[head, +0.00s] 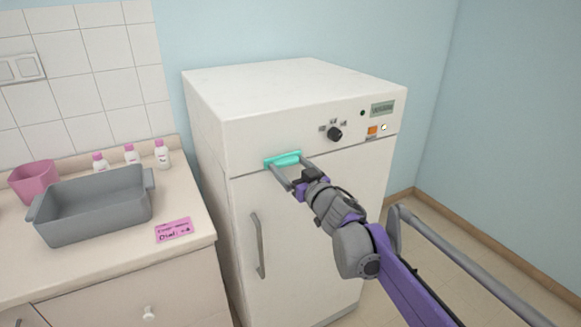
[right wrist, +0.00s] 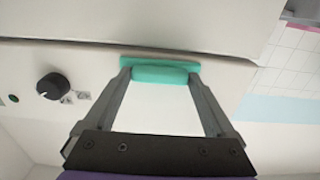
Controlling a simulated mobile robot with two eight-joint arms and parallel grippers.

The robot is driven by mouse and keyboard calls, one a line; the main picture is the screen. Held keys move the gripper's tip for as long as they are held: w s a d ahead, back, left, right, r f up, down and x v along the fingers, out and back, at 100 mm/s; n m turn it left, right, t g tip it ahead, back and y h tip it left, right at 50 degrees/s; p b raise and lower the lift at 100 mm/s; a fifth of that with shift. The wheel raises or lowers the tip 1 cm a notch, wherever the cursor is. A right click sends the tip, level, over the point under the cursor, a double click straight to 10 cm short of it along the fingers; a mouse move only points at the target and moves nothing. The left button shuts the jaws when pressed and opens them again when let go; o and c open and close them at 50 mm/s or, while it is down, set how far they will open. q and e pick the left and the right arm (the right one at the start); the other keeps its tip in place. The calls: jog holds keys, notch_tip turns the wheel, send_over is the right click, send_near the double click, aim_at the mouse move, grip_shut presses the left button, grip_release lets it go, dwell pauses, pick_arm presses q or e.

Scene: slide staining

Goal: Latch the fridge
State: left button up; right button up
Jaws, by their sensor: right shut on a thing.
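The white fridge (head: 290,250) stands against the wall with its door shut against the body, as far as the head view shows. In the right wrist view the teal latch (right wrist: 160,74) lies between the two fingertips. A grey vertical handle (head: 258,245) is on the left side of the door. My left gripper is not in view.
The panel carries a black knob (head: 335,134), an orange switch (head: 372,131) and a small display (head: 382,109). On the counter at left are a grey tray (head: 95,225), a pink cup (head: 34,182), small bottles (head: 162,155) and a pink label (head: 174,231). Floor at right is open.

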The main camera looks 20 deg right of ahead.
jog(key=shift+n, duration=0.3)
jog(key=n+p, duration=0.1)
jog(key=n, duration=0.2)
jog(key=shift+n+p, duration=0.35)
jog(key=shift+n, duration=0.05)
jog(key=n+p, duration=0.1)
jog(key=n, duration=0.3)
jog(key=shift+n, duration=0.3)
jog(key=n+p, duration=0.1)
jog(key=n, duration=0.3)
jog(key=shift+p, duration=0.4)
jog(key=shift+n+p, duration=0.65)
jog(key=shift+n, duration=1.75)
jog(key=o, duration=1.1)
jog(key=shift+c, duration=0.2)
jog(key=s+d, duration=0.1)
jog(key=s, duration=0.9)
jog(key=shift+s+d, duration=0.4)
